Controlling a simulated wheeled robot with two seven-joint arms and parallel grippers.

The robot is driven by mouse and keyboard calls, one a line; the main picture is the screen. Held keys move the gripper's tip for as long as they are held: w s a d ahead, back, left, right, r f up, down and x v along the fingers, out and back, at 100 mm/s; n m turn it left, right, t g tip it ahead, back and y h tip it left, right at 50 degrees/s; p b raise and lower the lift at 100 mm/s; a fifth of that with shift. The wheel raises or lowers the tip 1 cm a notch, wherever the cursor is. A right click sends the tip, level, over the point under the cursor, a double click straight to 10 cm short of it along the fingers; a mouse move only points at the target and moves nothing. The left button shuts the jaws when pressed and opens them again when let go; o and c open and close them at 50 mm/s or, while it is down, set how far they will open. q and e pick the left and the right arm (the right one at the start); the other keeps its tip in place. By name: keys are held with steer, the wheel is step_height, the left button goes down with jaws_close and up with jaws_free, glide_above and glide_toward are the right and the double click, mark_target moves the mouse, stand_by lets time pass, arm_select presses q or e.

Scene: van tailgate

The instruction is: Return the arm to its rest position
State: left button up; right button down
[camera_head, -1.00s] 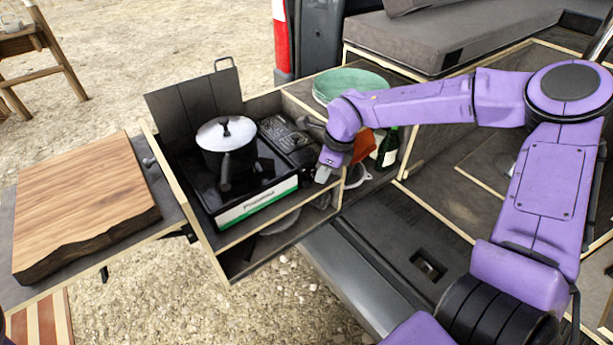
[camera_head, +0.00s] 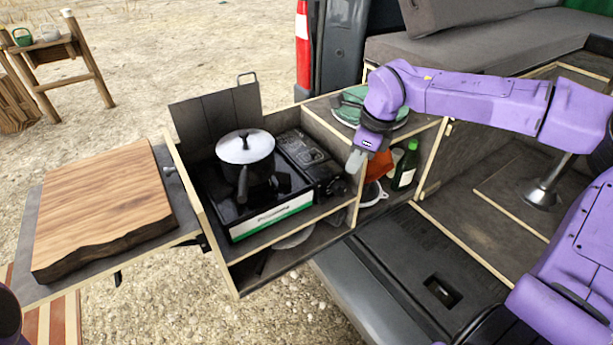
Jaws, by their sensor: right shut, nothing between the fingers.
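My right arm, purple, comes in from the right and reaches over the van's drawer unit. My right gripper (camera_head: 355,160) points down beside the right end of the camp stove (camera_head: 272,216), above the unit's divider. It is shut and empty. A lidded pot (camera_head: 246,150) sits on the stove. My left gripper is out of view; only a small dark purple piece of my body shows at the lower left edge.
A wooden cutting board (camera_head: 100,208) lies on the left side shelf. A metal table leg post (camera_head: 546,186) stands at the right. Gravel is open in front.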

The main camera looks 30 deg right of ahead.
steer(key=shift+f, duration=0.1)
steer(key=s+d+f+n+h, duration=0.1)
steer(key=s+f+n+h, duration=0.25)
steer(key=f, duration=0.45)
steer(key=s+d+f+n+h, duration=0.1)
steer(key=s+f+n+h, duration=0.25)
steer(key=f, duration=0.45)
steer(key=s+d+f+n+h, duration=0.2)
steer(key=s+f+n+h, duration=0.15)
steer(key=f, duration=0.45)
steer(key=s+a+f+n+y, duration=0.2)
steer(key=s+a+f+n, duration=0.2)
steer(key=s, duration=0.4)
steer(key=s+a+f+n+t+y, duration=0.1)
steer(key=s+a+f+n+y, duration=0.2)
steer(key=s+a+f+n, duration=0.2)
step_height(320, 180, down, 2)
steer(key=s+n, duration=0.1)
steer(key=s, duration=0.2)
steer(key=shift+a, duration=0.3)
steer(key=shift+w, duration=0.1)
steer(key=shift+d, duration=0.1)
